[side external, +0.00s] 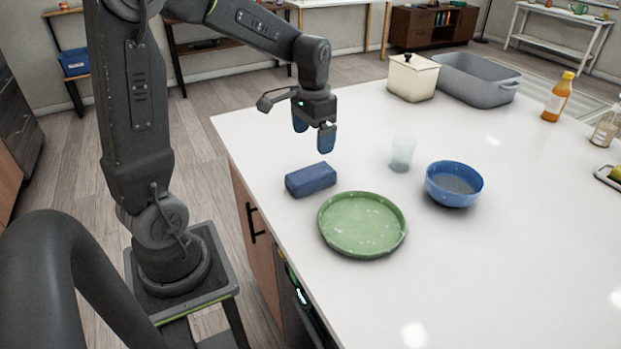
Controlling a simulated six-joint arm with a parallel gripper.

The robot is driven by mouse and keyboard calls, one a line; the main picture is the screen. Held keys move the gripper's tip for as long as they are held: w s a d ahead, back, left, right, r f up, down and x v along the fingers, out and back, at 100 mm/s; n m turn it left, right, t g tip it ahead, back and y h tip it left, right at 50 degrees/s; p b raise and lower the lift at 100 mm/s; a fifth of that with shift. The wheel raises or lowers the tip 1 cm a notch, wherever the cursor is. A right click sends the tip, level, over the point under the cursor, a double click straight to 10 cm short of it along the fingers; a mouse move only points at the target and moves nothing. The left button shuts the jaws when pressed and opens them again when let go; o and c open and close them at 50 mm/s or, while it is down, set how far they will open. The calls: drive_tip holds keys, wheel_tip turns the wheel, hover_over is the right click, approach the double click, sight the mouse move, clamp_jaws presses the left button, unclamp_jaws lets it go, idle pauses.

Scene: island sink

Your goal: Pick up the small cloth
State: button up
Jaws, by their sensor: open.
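A small dark blue block-shaped item (311,180), which looks like the folded cloth, lies on the white counter near its left edge. My gripper (314,137) is above and just behind it in the side external view, pointing down. Its two blue-tipped fingers are apart with nothing between them. The gripper does not touch the cloth.
A green plate (362,224) lies just in front of the cloth. A blue bowl (454,184) and a pale translucent cup (402,153) stand to the right. A cream pot (413,77), grey basin (478,79) and orange bottle (558,97) stand farther back. The right front counter (510,270) is clear.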

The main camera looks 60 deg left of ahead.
sight(311, 172)
wheel_tip(311, 172, down, 6)
drive_tip(key=shift+s+f, duration=0.15)
drive_tip(key=shift+f, duration=1.15)
drive_tip(key=shift+s+f, duration=0.1)
drive_tip(key=shift+f, duration=1.2)
drive_tip(key=shift+c, duration=0.4)
drive_tip(key=c, duration=0.9)
